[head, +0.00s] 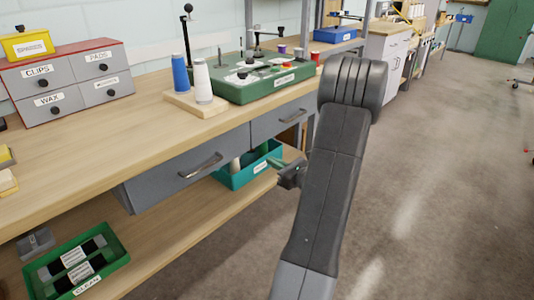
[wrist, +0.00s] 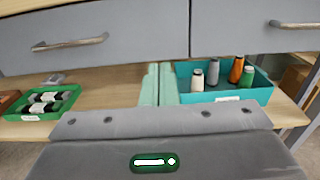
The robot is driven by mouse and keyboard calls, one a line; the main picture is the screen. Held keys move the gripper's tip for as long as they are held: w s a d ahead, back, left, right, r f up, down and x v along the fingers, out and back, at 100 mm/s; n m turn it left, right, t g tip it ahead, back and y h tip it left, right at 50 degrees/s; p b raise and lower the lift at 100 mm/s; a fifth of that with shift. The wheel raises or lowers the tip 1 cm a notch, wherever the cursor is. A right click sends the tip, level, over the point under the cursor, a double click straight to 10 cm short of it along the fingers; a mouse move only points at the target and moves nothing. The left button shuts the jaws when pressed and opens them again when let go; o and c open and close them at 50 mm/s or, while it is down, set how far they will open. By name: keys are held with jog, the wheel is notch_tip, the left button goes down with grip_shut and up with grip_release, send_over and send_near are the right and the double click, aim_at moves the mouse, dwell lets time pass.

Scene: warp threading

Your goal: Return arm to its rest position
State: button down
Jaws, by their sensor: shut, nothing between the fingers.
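My arm reaches up from the bottom of the head view, bends at the top and ends in my gripper (head: 277,162) in front of the bench's lower drawers. In the wrist view my gripper's two pale green fingers (wrist: 158,84) lie together, with nothing between them. The fingers point toward the lower shelf and the drawer fronts, apart from the teal bin (wrist: 225,95) to their right. Part of my gripper is hidden behind my arm in the head view.
Drawers with handles (head: 200,166) hang under the wooden benchtop (head: 140,130). On top stand a green threading unit (head: 265,90), a blue cone (head: 180,73) and a white cone (head: 202,80). A green tray (head: 118,262) is on the lower shelf. The floor at right (head: 440,170) is clear.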

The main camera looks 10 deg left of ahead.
aim_at(239, 143)
jog(key=shift+s+d, duration=0.1)
jog(key=shift+d, duration=0.05)
jog(key=b+x, duration=0.1)
jog(key=x, duration=1.2)
jog(key=shift+w+a+r, duration=0.1)
jog(key=shift+w+a, duration=0.25)
jog(key=shift+a, duration=0.15)
